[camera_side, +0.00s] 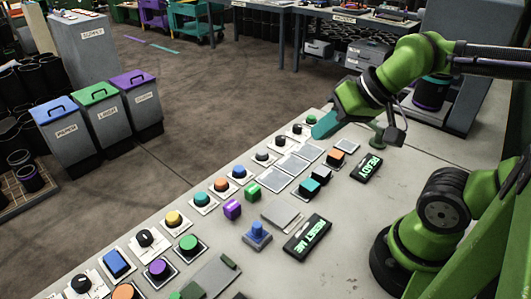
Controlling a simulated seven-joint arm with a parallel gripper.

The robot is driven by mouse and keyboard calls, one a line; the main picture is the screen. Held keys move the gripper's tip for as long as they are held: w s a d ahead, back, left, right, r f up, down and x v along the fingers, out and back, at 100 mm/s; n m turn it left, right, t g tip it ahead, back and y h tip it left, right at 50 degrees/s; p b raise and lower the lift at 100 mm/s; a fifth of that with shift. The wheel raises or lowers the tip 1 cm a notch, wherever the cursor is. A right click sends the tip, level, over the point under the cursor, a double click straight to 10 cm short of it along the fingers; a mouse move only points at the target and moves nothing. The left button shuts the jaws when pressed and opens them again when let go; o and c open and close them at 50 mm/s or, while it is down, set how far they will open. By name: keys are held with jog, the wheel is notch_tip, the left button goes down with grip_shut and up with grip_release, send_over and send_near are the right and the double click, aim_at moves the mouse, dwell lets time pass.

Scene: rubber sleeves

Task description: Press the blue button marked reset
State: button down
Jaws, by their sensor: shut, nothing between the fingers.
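A blue button (257,235) stands raised on a square blue-grey base on the grey bench, left of a dark sign with glowing letters (307,235) that seems to read RESET. Other blue buttons are a rectangular one (118,262) at the lower left and a small round one (238,171) in the back row; I cannot read a reset mark on any button. My gripper (319,132), with teal fingers, is shut and empty. It is over the far end of the bench, well up and right of the blue button by the sign.
Rows of coloured buttons and knobs fill the bench's left side. The bench right of the signs is mostly clear.

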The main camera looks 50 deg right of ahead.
jog(key=m+t+h, duration=0.1)
jog(key=m+t, duration=0.1)
jog(key=m, duration=0.2)
send_over(242, 169)
notch_tip(242, 169, down, 12)
jog(key=shift+r, duration=0.2)
jog(key=shift+f, duration=4.45)
jog(key=shift+f, duration=0.15)
